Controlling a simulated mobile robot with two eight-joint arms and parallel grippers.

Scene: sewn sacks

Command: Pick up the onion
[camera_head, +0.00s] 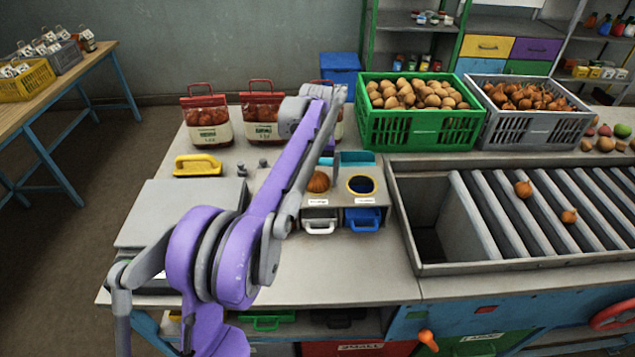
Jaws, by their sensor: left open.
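A brown onion (318,182) sits in the left part of a small grey two-part holder on the bench, right beside my purple forearm. Two more onions lie on the grey rollers at the right, one upper (523,189) and one lower (569,216). A grey crate (492,118) at the back right is full of onions. My left arm reaches in from the lower left, and its grey gripper end (322,95) is above the back of the bench, beyond the holder. It is open; its fingertips are hard to make out. My right gripper is out of view.
A green crate (371,128) of round brown produce stands behind the holder. Red-topped filled bags (207,118) line the back left. A yellow-handled tool (197,166) lies in front of them. The front middle of the bench (345,275) is clear.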

